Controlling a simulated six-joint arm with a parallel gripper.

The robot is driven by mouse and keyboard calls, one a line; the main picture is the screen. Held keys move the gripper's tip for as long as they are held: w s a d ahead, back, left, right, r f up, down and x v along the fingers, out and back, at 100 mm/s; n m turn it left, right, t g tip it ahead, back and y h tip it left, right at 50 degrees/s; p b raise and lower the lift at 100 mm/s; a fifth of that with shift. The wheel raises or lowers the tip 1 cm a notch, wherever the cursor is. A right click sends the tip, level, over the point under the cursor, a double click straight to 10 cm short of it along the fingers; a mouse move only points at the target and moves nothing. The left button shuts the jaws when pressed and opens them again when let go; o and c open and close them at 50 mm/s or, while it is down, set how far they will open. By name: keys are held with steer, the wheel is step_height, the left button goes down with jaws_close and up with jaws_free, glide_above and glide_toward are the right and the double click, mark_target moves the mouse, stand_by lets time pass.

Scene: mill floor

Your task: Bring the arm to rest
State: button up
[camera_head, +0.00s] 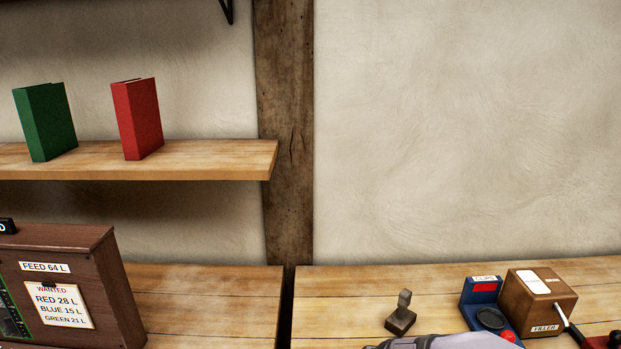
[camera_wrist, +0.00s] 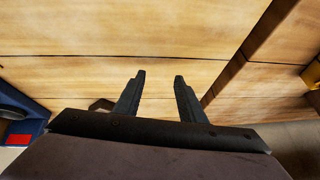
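My gripper (camera_wrist: 160,76) shows in the wrist view with its two dark fingers apart and nothing between them. It is open above bare wooden planks. In the head view only a grey piece of my arm (camera_head: 445,342) shows at the bottom edge, and the gripper's fingers are not visible there.
On the right bench (camera_head: 345,290) stand a stamp (camera_head: 401,315), a blue clips holder (camera_head: 482,290) and a brown filler box (camera_head: 538,300). A gap separates it from the left bench, which holds a brown cabinet (camera_head: 100,290). A shelf (camera_head: 210,160) bears green (camera_head: 45,122) and red books (camera_head: 137,120).

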steer(key=s+d+g+p, duration=0.1)
steer(key=s+d+g, duration=0.1)
steer(key=s, duration=0.6)
steer(key=s+d+r+g+h+p, duration=0.1)
steer(key=s+d+g, duration=0.2)
steer(key=s, duration=0.6)
steer(key=shift+s+n+g, duration=0.15)
steer(key=shift+n+g, duration=0.25)
